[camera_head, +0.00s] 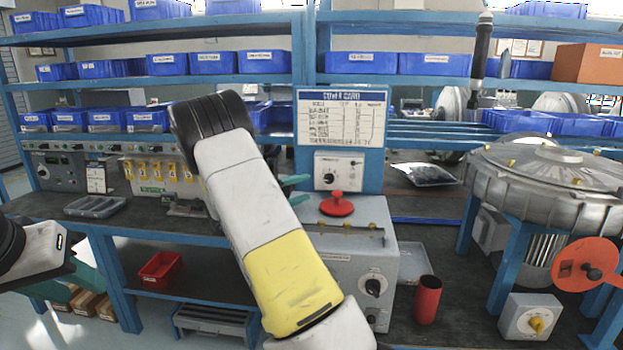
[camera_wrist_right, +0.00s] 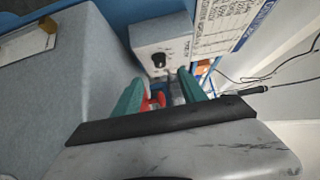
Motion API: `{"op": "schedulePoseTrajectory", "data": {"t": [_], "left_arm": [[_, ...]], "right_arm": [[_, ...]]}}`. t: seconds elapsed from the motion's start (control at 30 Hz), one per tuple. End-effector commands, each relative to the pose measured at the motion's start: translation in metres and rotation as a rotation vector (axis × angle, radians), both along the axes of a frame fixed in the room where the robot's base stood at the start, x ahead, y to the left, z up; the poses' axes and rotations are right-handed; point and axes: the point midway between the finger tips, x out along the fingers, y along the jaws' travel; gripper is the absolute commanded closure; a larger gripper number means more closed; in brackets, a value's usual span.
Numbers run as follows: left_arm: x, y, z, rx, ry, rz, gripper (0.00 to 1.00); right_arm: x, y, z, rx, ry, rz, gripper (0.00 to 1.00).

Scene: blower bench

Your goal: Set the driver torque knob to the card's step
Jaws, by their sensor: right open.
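The card (camera_head: 340,118), a white printed sheet, is on a blue panel at the middle; its rows are too small to read. Below it is a pale box (camera_head: 339,170) with a black torque knob (camera_head: 330,178). The right wrist view shows this box (camera_wrist_right: 168,38), its knob (camera_wrist_right: 158,60) and part of the card (camera_wrist_right: 228,24). My right gripper (camera_head: 296,190) is open, its green fingers short of the box and knob; between them (camera_wrist_right: 163,92) a red part shows behind. My left gripper (camera_head: 88,278) is at the left edge, partly hidden by its arm; its opening is unclear.
A red round knob (camera_head: 337,204) tops the grey cabinet (camera_head: 350,252) below the box. A black driver (camera_head: 482,50) hangs at the upper right. A red cup (camera_head: 427,300) and a box with a yellow knob (camera_head: 531,317) stand right. A metal housing (camera_head: 545,180) fills the right side.

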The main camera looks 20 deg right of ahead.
Motion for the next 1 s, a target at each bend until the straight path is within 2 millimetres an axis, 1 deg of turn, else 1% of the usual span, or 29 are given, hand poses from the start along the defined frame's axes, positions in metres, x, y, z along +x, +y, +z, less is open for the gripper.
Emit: {"op": "schedulePoseTrajectory", "data": {"t": [0.07,0.17,0.4,0.6,0.73,0.97,1.0], "left_arm": [[0.000,0.000,0.000,0.000,0.000,0.000,0.64],[0.000,0.000,0.000,0.000,0.000,0.000,0.64],[0.000,0.000,0.000,0.000,0.000,0.000,0.64],[0.000,0.000,0.000,0.000,0.000,0.000,0.64],[0.000,0.000,0.000,0.000,0.000,0.000,0.64],[0.000,0.000,0.000,0.000,0.000,0.000,0.64],[0.000,0.000,0.000,0.000,0.000,0.000,0.64]], "right_arm": [[0.001,-0.001,0.000,0.000,0.000,0.001,0.51],[0.002,-0.009,0.000,0.000,0.000,-0.001,0.51],[0.010,-0.047,0.000,-0.001,-0.001,-0.004,0.51],[0.016,-0.070,0.000,0.000,-0.001,-0.002,0.51],[0.018,-0.075,0.000,0.000,-0.001,0.000,0.51],[0.018,-0.076,0.000,0.000,-0.001,0.000,0.51],[0.018,-0.076,0.000,0.000,-0.001,0.000,0.57]]}}
